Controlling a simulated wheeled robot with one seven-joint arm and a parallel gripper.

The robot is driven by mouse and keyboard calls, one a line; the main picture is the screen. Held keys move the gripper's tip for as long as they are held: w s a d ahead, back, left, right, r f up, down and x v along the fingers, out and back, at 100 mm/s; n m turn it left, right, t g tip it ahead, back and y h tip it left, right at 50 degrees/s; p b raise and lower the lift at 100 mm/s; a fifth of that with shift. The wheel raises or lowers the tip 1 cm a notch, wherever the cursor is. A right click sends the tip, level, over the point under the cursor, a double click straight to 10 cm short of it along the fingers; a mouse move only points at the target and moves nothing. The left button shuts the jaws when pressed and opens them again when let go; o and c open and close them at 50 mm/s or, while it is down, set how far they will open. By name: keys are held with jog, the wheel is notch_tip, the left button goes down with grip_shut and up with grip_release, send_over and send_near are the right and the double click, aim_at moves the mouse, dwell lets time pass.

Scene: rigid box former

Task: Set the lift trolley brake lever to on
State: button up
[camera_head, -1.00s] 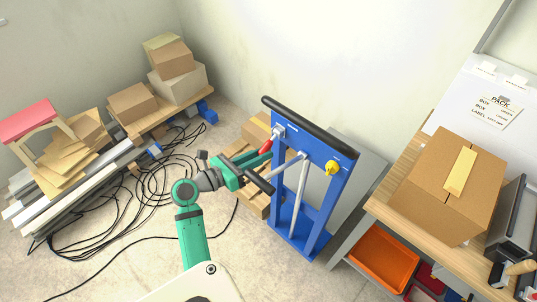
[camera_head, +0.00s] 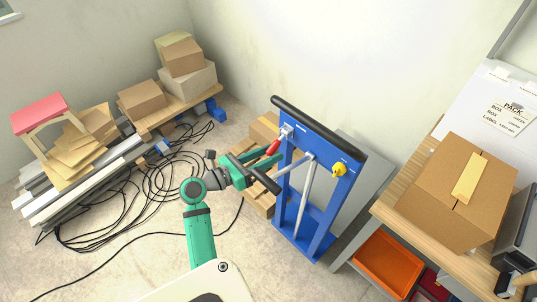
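The blue lift trolley (camera_head: 320,213) stands upright in the middle, with a black bar along its top. A red-handled lever (camera_head: 273,148) sits on a metal bracket at its upper left, with the red grip sloping down and left. A yellow knob (camera_head: 339,169) is at its upper right. My gripper (camera_head: 272,163), green with a black crosspiece, is at the trolley's left side, just below the red grip. Its fingertips overlap the trolley's edge, and I cannot tell whether they touch the lever. The finger gap is too small and partly hidden to judge.
A wooden workbench (camera_head: 405,185) with a cardboard box (camera_head: 440,205) stands right, above an orange bin (camera_head: 388,262). Boxes also stand behind the trolley.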

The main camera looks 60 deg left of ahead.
jog(key=s, duration=1)
jog(key=shift+s+d+r, duration=0.35)
jog(key=shift+s, duration=0.05)
jog(key=shift+w, duration=0.15)
